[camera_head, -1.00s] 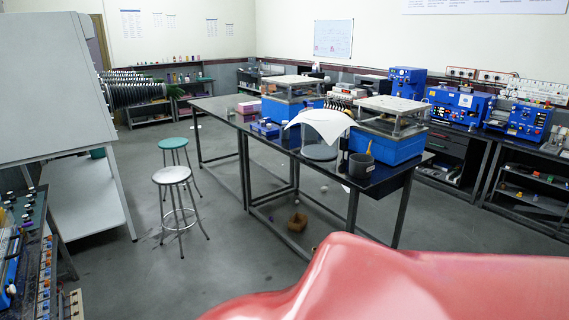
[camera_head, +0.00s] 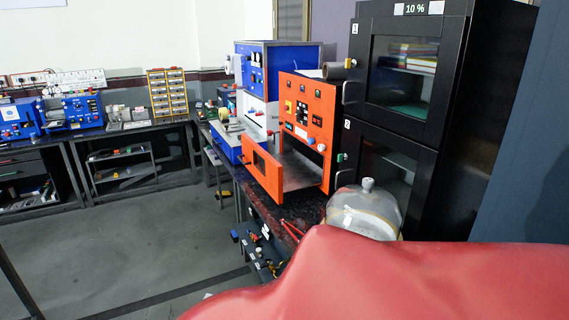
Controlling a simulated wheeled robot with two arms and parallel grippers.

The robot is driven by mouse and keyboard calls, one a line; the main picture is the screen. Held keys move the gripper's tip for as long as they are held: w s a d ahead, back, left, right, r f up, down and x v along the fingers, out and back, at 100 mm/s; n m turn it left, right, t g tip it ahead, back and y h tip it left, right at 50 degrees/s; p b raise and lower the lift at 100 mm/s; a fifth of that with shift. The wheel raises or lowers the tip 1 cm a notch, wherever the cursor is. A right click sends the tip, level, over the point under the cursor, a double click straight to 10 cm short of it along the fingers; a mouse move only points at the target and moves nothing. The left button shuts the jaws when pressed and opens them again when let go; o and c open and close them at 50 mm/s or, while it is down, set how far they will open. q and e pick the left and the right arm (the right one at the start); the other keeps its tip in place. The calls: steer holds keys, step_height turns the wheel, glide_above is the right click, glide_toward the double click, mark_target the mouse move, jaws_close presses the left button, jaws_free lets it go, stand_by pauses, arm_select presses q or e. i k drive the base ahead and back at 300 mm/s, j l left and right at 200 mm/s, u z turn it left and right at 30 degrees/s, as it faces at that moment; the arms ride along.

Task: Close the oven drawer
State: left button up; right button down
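An orange oven (camera_head: 317,112) with buttons and a small display stands on the dark bench at centre right in the head view. Its drawer is open: the orange drawer front (camera_head: 263,174), with a rectangular window, stands out to the left of the body. A grey surface (camera_head: 300,170) shows between the drawer front and the oven body. Neither gripper is in view. A large smooth red shape, which may be part of my own body, covers the lower right.
A black two-door cabinet (camera_head: 435,20) stands right of the oven. A clear glass jar (camera_head: 365,209) sits in front of it. A blue and white machine (camera_head: 270,62) is behind the oven. Grey floor (camera_head: 130,240) is free at left; workbenches line the back wall.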

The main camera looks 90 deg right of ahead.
mark_target(280, 173)
steer(key=z, duration=2.45)
steer(key=i+z, duration=0.2)
steer(key=i+j+z, duration=0.35)
steer(key=i+j, duration=0.25)
steer(key=i+j+z, duration=0.35)
steer(key=i+j, duration=0.2)
steer(key=j, duration=0.25)
steer(key=i+j+z, duration=0.2)
steer(key=j, duration=0.25)
steer(key=i+j+z, duration=0.15)
steer(key=j, duration=0.3)
steer(key=i, duration=0.1)
